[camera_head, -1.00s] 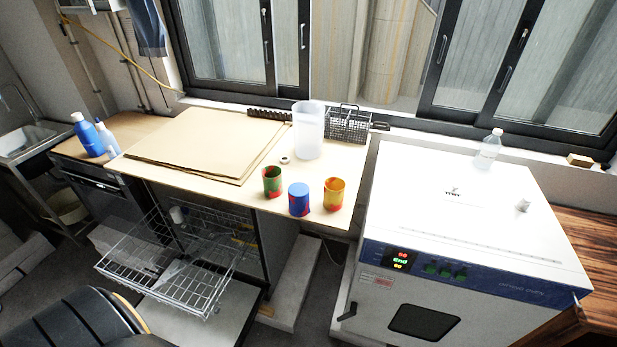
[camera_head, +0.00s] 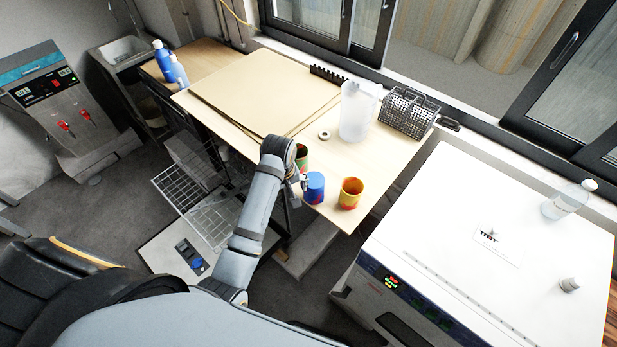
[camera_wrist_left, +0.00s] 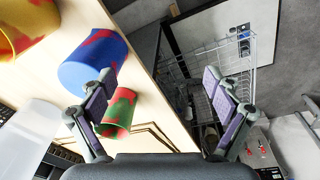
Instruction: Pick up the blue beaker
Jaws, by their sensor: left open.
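The blue beaker (camera_head: 315,189), with a red patch, stands on the wooden counter between the other two beakers. It also shows at the upper left of the left wrist view (camera_wrist_left: 88,64). My left gripper (camera_head: 302,179) is open beside it, on its left side in the head view. In the left wrist view, one finger overlaps the beaker's edge and the space between the fingertips (camera_wrist_left: 158,77) looks empty. I cannot tell whether that finger touches the beaker. My right gripper is not in view.
A green-red beaker (camera_head: 301,158) is partly hidden behind my left wrist. A yellow-red beaker (camera_head: 350,194) stands close on the right. A translucent pitcher (camera_head: 356,112) and dark basket (camera_head: 408,114) are farther back. The white oven (camera_head: 480,235) is at right; a wire rack (camera_head: 215,215) sticks out below.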

